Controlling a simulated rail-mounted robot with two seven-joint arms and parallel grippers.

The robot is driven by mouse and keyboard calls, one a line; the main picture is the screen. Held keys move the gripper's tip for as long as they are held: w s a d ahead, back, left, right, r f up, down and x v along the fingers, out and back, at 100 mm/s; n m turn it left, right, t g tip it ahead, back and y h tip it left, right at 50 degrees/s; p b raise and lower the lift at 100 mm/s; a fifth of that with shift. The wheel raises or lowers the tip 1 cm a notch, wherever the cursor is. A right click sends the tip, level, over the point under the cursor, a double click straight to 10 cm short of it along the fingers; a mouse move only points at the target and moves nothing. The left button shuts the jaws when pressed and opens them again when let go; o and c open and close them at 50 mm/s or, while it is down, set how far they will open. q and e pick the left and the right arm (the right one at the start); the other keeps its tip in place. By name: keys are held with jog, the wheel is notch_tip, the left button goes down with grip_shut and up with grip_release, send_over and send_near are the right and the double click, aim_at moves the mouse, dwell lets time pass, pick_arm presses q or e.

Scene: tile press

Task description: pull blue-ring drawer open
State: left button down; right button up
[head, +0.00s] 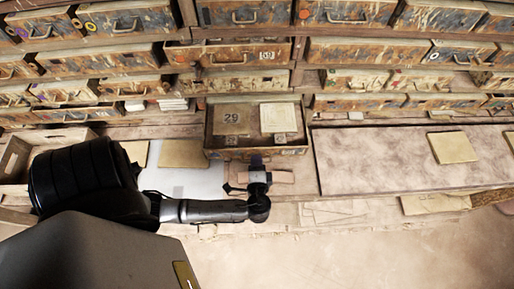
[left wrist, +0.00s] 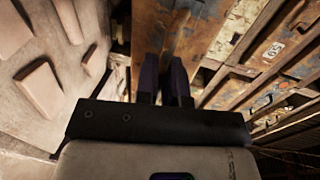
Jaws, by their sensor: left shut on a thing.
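A drawer (head: 214,128) in the middle of the cabinet's bottom row stands pulled out. No blue ring can be made out on this front. In the left wrist view the dark purple fingers (left wrist: 165,82) are close together against the worn, rust-brown drawer front (left wrist: 188,35). My right gripper is not in view.
A stone slab (head: 380,165) with a tile (head: 453,147) lies to the right. Flat sheets (head: 330,212) lie below. An open wooden box (head: 62,137) stands at left.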

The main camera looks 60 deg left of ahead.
pick_arm(q)
jog(key=c, duration=1.6)
grip_release()
jog(key=shift+d+r, duration=0.1)
jog(key=shift+d, duration=0.05)
jog(key=shift+o, duration=0.7)
jog(key=shift+d, duration=0.1)
jog(key=shift+o, duration=1)
jog(key=b+v, duration=0.2)
jog(key=v, duration=1.1)
jog(key=shift+s+d, duration=0.25)
